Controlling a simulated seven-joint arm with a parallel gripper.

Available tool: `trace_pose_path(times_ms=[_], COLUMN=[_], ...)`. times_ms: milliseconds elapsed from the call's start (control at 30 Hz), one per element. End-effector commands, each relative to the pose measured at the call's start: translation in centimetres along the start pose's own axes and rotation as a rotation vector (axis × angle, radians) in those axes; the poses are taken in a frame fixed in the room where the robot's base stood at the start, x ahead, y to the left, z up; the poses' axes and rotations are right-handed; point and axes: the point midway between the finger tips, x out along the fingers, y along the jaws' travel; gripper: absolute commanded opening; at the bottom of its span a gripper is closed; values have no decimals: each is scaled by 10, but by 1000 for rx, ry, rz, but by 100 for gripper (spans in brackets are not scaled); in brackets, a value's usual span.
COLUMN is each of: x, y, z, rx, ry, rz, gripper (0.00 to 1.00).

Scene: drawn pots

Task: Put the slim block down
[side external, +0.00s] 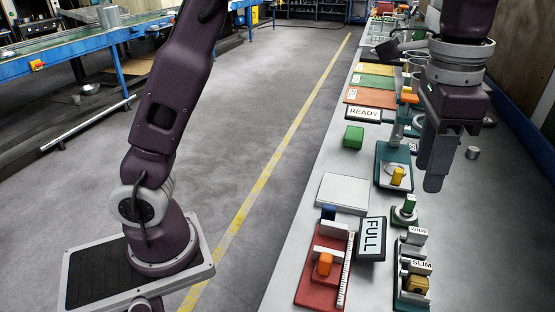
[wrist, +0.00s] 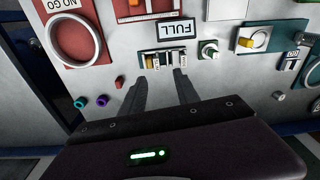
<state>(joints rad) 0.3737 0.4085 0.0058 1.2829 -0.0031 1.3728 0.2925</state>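My gripper (side external: 436,180) hangs above the bench in the side view. In the wrist view its two fingers (wrist: 160,78) stand apart, with only bare bench showing between them, so it looks open and empty. A teal holder (side external: 402,297) with labels WIDE and SLIM stands at the near right of the bench. A yellow-orange block (side external: 417,284) sits in it by the SLIM label. The holder also shows just beyond the fingertips in the wrist view (wrist: 162,59). I cannot tell for sure which block is the slim block.
A FULL sign (side external: 371,238) and a red fixture (side external: 318,286) stand left of the holder. A green block (side external: 353,136) lies near the READY sign (side external: 364,113). Small purple (wrist: 102,100) and teal (wrist: 79,102) pieces lie left of the fingers.

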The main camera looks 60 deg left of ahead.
Motion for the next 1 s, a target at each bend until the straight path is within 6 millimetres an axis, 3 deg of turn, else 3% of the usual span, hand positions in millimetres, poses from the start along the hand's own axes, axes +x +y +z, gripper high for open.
trace_pose_path(times_ms=[33, 167, 300, 400, 567, 1000], x=[-21, -51, -42, -22, -2, 0], y=[-8, -15, 0, 12, 22, 23], z=[29, 118, 208, 248, 273, 274], rx=[-67, -268, -473, -574, -643, -644], ry=[43, 162, 288, 353, 397, 395], rz=[-16, -63, -117, -147, -166, -166], gripper=[37, 37, 37, 37, 37, 37])
